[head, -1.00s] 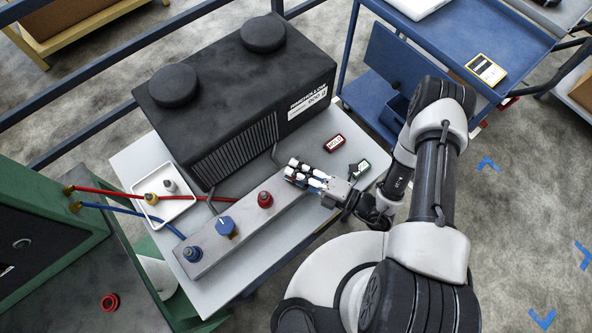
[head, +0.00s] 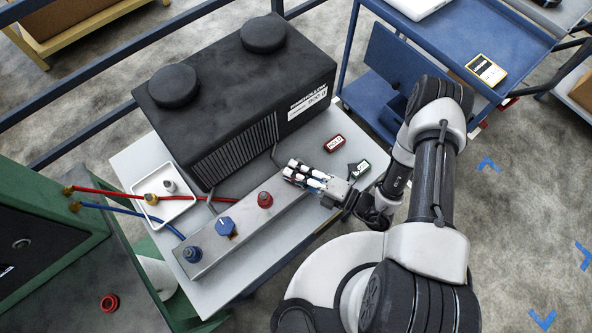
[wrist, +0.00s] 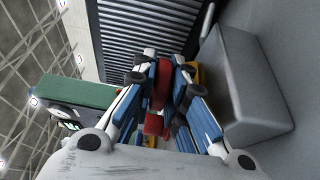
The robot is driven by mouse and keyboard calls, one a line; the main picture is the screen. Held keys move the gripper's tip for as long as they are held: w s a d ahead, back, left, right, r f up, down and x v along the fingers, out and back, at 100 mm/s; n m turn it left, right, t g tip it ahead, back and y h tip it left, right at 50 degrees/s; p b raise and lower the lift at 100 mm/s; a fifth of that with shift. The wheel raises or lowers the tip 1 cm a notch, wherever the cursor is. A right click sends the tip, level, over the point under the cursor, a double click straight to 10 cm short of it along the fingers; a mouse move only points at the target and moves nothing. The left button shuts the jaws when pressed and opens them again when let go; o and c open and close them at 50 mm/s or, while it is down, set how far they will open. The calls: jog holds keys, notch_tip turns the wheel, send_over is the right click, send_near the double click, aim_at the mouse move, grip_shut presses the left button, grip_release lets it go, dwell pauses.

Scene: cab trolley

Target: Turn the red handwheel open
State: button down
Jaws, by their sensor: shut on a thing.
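My gripper (head: 291,173) is at the far right end of a grey manifold bar (head: 246,226), its fingers lying over that end. In the wrist view, my gripper (wrist: 166,82) is shut on a red part, which I take for the red handwheel (wrist: 160,83). It stands edge-on between the blue-and-white fingers. The fingers hide most of it, and in the head view it is covered. How far it is turned cannot be seen.
A red fitting (head: 265,199), a blue knob (head: 226,226) and a blue fitting (head: 193,254) sit along the bar. A large black unit (head: 235,95) stands close behind.

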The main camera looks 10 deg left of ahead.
jog(key=shift+w+n+g, duration=0.1)
jog(key=shift+n+g, duration=0.2)
jog(key=shift+g, duration=0.2)
jog(key=n+g+b, duration=0.1)
jog(key=n+g, duration=0.1)
jog(key=g, duration=0.1)
jog(key=n+g+b, duration=0.1)
jog(key=g+b, duration=0.1)
jog(key=shift+f+n+g+y, duration=0.2)
jog(key=shift+n+g+y, duration=0.2)
jog(key=n+g+h+b, duration=0.1)
jog(key=n+g+b, duration=0.1)
jog(key=g, duration=0.2)
jog(key=n+g+h+b, duration=0.1)
jog(key=n+g+b, duration=0.1)
jog(key=n+g, duration=0.1)
jog(key=shift+g+h, duration=0.3)
jog(key=shift+g, duration=0.2)
jog(key=n+g+h+b, duration=0.3)
jog(key=n+g+h, duration=0.1)
jog(key=g, duration=0.1)
jog(key=shift+n, duration=0.3)
jog(key=shift+r+n+g+h+b, duration=0.1)
jog(key=shift+n+g+h+b, duration=0.95)
jog(key=shift+h, duration=0.75)
jog(key=shift+n, duration=0.25)
jog(key=shift+r, duration=0.1)
jog(key=c, duration=1.9)
grip_release()
